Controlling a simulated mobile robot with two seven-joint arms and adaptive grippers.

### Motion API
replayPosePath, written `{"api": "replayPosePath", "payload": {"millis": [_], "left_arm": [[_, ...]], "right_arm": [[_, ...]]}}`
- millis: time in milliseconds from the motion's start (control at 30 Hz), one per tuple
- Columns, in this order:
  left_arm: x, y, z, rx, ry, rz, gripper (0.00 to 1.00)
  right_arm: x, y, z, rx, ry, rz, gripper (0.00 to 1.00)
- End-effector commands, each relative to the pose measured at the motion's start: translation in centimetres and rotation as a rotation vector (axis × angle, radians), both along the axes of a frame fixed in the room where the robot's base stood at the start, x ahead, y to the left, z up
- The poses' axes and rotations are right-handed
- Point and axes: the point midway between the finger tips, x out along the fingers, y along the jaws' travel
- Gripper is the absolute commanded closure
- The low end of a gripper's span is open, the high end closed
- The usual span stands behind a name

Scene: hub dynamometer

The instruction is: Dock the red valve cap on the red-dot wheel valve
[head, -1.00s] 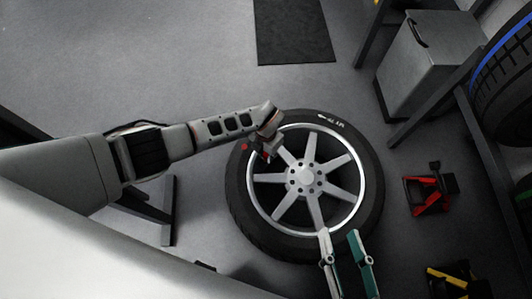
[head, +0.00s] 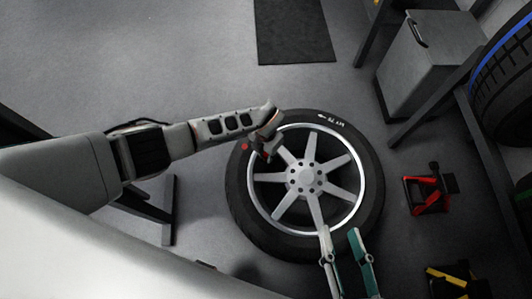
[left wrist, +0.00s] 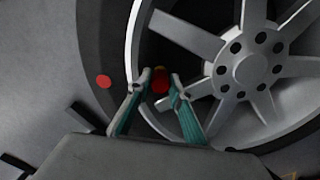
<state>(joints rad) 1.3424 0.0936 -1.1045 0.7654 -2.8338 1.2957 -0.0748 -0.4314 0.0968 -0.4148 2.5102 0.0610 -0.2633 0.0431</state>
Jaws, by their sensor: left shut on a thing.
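The wheel lies flat on the floor, with a silver spoked rim (head: 310,162) and a black tyre (head: 372,205). A red dot (head: 245,146) marks its sidewall; the dot also shows in the left wrist view (left wrist: 103,81). My left gripper (head: 267,153) is over the rim's inner edge near the dot. In the left wrist view its teal fingers are shut on the red valve cap (left wrist: 160,82). The valve is hidden by the cap and fingers, so I cannot tell if they touch. My right gripper (head: 346,247) is open and empty over the wheel's near edge.
A grey cabinet (head: 428,60) stands at the back right, beside dark frame legs. A red stand (head: 428,190) and a yellow one (head: 455,281) are on the floor at the right. A dark mat (head: 293,32) lies behind. Floor left of the wheel is mostly clear.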

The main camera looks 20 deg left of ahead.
Motion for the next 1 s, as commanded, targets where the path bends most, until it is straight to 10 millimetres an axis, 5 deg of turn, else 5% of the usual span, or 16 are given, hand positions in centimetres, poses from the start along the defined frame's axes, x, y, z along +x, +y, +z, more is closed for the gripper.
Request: {"api": "replayPosePath", "payload": {"millis": [1000], "left_arm": [[0.0,-0.1,-0.9,-0.001,0.001,0.0,0.94]], "right_arm": [[-0.4,0.0,-0.8,-0.001,0.017,-0.001,0.64]]}}
